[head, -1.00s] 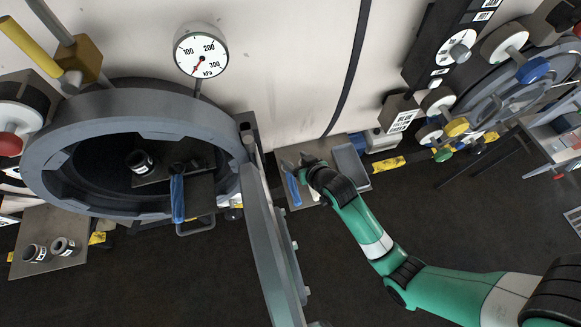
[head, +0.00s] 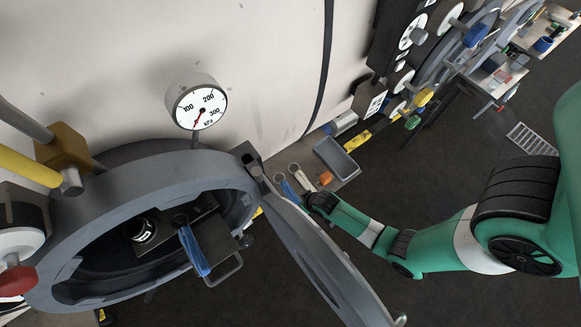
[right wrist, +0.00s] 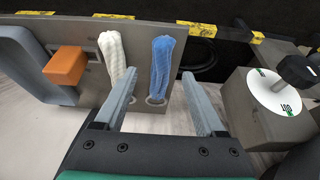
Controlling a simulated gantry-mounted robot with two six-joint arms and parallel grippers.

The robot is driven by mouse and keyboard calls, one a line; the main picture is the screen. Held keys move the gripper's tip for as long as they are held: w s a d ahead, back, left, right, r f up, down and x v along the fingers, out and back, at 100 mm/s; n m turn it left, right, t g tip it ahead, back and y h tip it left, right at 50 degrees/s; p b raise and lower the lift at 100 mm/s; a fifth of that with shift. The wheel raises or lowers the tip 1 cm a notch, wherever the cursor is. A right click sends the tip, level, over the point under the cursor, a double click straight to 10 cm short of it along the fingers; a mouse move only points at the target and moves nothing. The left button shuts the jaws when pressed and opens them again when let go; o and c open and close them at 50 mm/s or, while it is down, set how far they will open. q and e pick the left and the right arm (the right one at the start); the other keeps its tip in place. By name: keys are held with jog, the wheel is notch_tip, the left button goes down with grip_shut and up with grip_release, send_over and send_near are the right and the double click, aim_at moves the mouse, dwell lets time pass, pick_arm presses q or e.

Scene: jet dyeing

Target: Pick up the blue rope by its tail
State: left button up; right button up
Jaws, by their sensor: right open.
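My right gripper (right wrist: 157,104) is open and empty. In the right wrist view its two fingers point towards the shelf, with the rope's near end between them in the picture; contact cannot be told. My left gripper is out of view.
A white rope (right wrist: 113,55) lies left of the blue one, close to my left finger. An orange block (right wrist: 66,66) and a grey tray (head: 336,158) are beyond it. A grey box with a dial (right wrist: 272,95) stands right. The vessel's open door (head: 325,265) is beside my arm.

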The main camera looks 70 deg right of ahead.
aim_at(289, 191)
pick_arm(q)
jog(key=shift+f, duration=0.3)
pick_arm(e)
jog(key=shift+w+d+f, duration=0.1)
jog(key=shift+w+f, duration=0.05)
jog(key=shift+f, duration=0.15)
jog(key=b+x, duration=0.2)
jog(key=x, duration=0.3)
jog(key=shift+b, duration=0.35)
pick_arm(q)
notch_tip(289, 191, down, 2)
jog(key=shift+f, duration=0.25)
pick_arm(e)
jog(key=shift+c, duration=0.2)
grip_shut()
